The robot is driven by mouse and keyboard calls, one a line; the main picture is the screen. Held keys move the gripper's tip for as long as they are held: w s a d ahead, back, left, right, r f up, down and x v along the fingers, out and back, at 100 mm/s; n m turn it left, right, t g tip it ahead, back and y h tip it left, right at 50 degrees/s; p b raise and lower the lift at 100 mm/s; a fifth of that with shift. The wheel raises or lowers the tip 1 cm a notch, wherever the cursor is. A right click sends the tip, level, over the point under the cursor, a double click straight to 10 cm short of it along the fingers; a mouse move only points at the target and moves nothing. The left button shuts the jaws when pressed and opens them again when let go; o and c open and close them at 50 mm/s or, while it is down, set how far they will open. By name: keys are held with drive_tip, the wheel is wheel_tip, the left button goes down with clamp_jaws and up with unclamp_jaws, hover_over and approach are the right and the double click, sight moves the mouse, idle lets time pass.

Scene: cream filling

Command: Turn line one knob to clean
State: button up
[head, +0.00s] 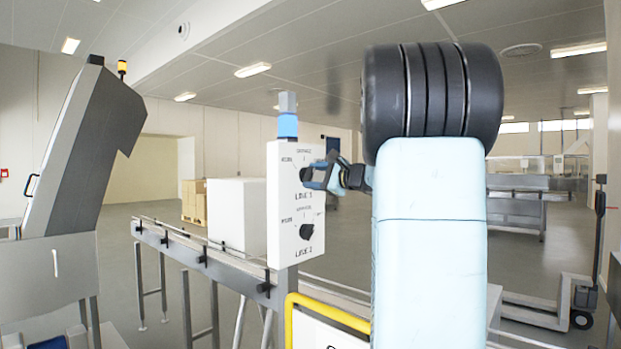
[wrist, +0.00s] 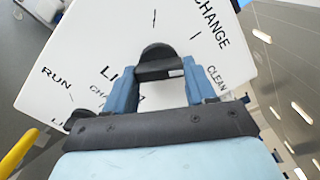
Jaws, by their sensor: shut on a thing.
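The white control panel (head: 285,240) carries two dark knobs, line 1 above line 2. The line 1 knob (head: 305,175) is partly hidden by my gripper (head: 328,176) in the head view. In the wrist view the line 1 knob (wrist: 157,52) sits between the two blue fingers of my gripper (wrist: 158,75), which is shut on it. A small light mark shows at the right end of the knob's front bar, on the side of the CLEAN label (wrist: 215,76). CHANGE (wrist: 212,24) is printed above right. I cannot tell the knob's exact setting.
The line 2 knob (head: 306,231) is just below; it also shows in the wrist view (wrist: 78,118). A conveyor (head: 210,262) with a white box (head: 238,212) runs behind the panel. A yellow rail (head: 325,311) stands below my arm.

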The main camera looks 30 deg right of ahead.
drive_tip(key=shift+d+f+m, duration=0.1)
drive_tip(key=shift+f+m, duration=0.1)
drive_tip(key=shift+m, duration=0.6)
drive_tip(key=shift+f+m, duration=0.15)
drive_tip(key=shift+m, duration=0.65)
drive_tip(key=shift+f, duration=0.1)
drive_tip(key=o, duration=1)
drive_tip(key=shift+o, duration=0.2)
drive_tip(key=shift+r, duration=0.2)
drive_tip(key=shift+s, duration=0.15)
drive_tip(key=v, duration=1.3)
drive_tip(key=shift+s, duration=0.25)
